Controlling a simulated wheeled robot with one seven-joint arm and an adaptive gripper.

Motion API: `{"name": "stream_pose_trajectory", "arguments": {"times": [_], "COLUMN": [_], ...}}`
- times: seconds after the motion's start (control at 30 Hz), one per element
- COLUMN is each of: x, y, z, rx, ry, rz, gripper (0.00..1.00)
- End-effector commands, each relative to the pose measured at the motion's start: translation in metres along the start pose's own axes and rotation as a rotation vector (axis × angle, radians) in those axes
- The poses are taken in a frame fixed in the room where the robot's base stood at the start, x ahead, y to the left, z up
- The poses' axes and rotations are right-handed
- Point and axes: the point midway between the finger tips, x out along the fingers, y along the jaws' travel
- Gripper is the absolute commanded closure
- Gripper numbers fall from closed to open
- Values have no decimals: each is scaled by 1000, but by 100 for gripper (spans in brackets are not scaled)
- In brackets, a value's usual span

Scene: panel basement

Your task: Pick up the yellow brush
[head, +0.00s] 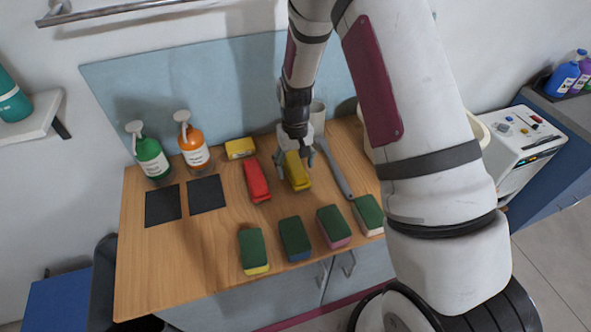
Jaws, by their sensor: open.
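The yellow brush (298,178) lies on the wooden counter, right of a red brush (256,181). My gripper (294,168) points down over the yellow brush, with its fingers apart near the brush's far part. The gripper covers part of the brush's far end. I cannot tell whether the fingers touch it.
A grey-handled tool (334,170) lies close on the right. Several sponges (295,237) line the front of the counter (220,225). A yellow block (240,148), an orange spray bottle (193,146), a green one (150,156) and a light cup (317,117) stand behind.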

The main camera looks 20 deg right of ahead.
Motion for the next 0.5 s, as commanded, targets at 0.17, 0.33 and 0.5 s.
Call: {"name": "stream_pose_trajectory", "arguments": {"times": [0.17,0.33,0.5], "x": [0,0,0], "y": [0,0,0], "z": [0,0,0], "rx": [0,0,0], "ry": [1,1,1], "rz": [0,0,0], "gripper": [33,70,94]}}
